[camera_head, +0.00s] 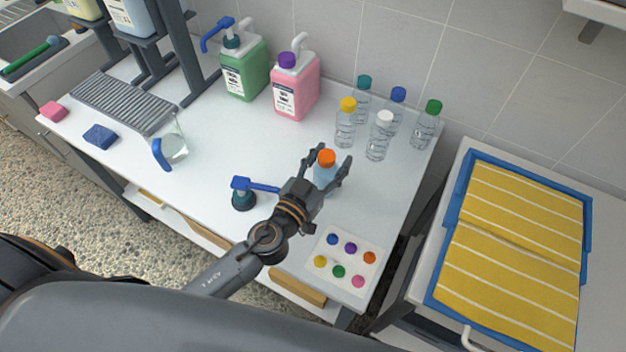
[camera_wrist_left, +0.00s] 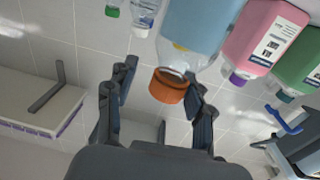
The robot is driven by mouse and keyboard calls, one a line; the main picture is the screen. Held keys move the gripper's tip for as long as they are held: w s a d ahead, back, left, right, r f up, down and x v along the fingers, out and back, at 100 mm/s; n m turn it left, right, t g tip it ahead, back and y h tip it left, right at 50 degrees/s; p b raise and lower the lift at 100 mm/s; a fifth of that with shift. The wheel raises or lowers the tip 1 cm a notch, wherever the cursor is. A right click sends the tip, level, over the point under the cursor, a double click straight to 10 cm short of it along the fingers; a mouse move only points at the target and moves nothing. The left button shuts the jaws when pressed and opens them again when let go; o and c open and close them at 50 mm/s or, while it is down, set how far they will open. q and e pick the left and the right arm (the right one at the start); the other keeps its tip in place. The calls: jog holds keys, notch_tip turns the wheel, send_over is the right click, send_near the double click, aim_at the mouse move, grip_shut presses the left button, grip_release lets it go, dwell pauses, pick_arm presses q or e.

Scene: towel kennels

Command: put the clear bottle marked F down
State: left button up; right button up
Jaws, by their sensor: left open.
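A clear bottle with an orange cap and pale blue contents (camera_head: 325,174) is upright over the white table, between the fingers of my left gripper (camera_head: 328,166). No letter F is readable on it. In the left wrist view the bottle (camera_wrist_left: 203,28) appears cap down, its orange cap (camera_wrist_left: 172,86) between the two spread fingers of the gripper (camera_wrist_left: 160,90). My left gripper is open, with the fingers on either side of the bottle. The bottle's base is hidden by the gripper in the head view. My right gripper is not in view.
Several clear capped bottles (camera_head: 378,140) stand behind, near the wall. Pink (camera_head: 294,90) and green (camera_head: 245,72) jugs stand further left. A blue-nozzled pump (camera_head: 243,195) lies left of the gripper. A card of colored caps (camera_head: 343,284) is in front. Yellow striped towels (camera_head: 515,245) lie right.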

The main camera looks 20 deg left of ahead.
pick_arm(q)
jog(key=b+v, duration=0.4)
jog(key=v, duration=0.6)
jog(key=shift+s, duration=0.3)
jog(key=shift+a, duration=0.1)
jog(key=shift+f, duration=0.1)
